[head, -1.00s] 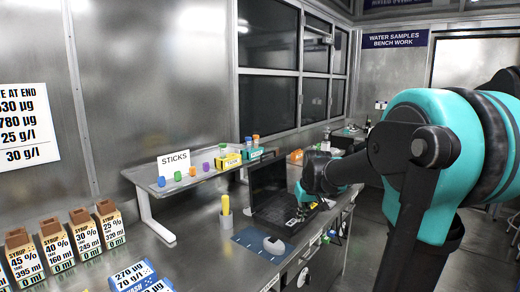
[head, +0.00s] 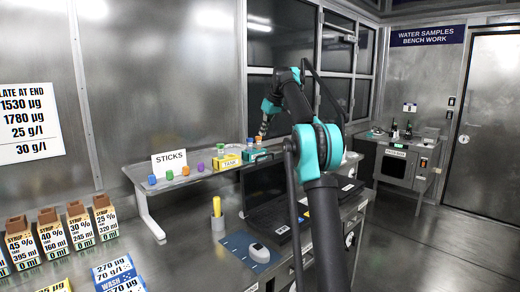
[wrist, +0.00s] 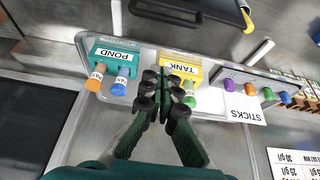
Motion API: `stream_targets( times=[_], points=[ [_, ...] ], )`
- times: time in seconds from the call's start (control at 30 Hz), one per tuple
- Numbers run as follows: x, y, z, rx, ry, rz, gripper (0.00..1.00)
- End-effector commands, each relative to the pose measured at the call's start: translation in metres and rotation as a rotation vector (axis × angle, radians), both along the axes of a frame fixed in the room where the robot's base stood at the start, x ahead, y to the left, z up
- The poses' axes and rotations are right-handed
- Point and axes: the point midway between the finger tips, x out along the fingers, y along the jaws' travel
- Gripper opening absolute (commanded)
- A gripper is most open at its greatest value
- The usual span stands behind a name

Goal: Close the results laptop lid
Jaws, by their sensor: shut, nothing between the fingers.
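The results laptop stands on the bench in the head view, its dark screen lid (head: 262,182) raised and its black keyboard base (head: 272,222) flat. My arm crosses in front and hides the right part of it. My gripper (head: 263,130) is behind and above the laptop, over the raised shelf near the tank rack. In the wrist view my gripper (wrist: 171,84) is shut and empty, its fingertips over the yellow tank rack. A dark edge (wrist: 185,10) at the top of the wrist view may be the lid; I cannot tell for sure.
The raised shelf (wrist: 148,55) carries the green pond rack (wrist: 114,55), the tank rack (wrist: 180,68), coloured sticks and a STICKS sign (wrist: 240,107). A blue mat (head: 236,243) with a grey mouse-like object (head: 259,252) and a yellow marker in a cup (head: 217,215) are left of the laptop.

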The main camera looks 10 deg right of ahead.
Motion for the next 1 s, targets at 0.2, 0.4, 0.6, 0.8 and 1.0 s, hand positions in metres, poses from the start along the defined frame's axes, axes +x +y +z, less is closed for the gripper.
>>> stream_targets(
  times=[0.2, 0.4, 0.6, 0.8, 1.0],
  points=[
    [0.008, 0.006, -0.017, 0.000, -0.001, 0.003, 0.00],
    [0.021, 0.016, -0.052, 0.000, -0.001, 0.003, 0.00],
    [0.034, 0.025, -0.088, 0.001, -0.001, 0.002, 0.00],
    [0.017, 0.012, -0.092, 0.000, -0.001, 0.001, 0.00],
    [0.005, 0.004, -0.094, 0.000, 0.000, 0.001, 0.00]
  ],
)
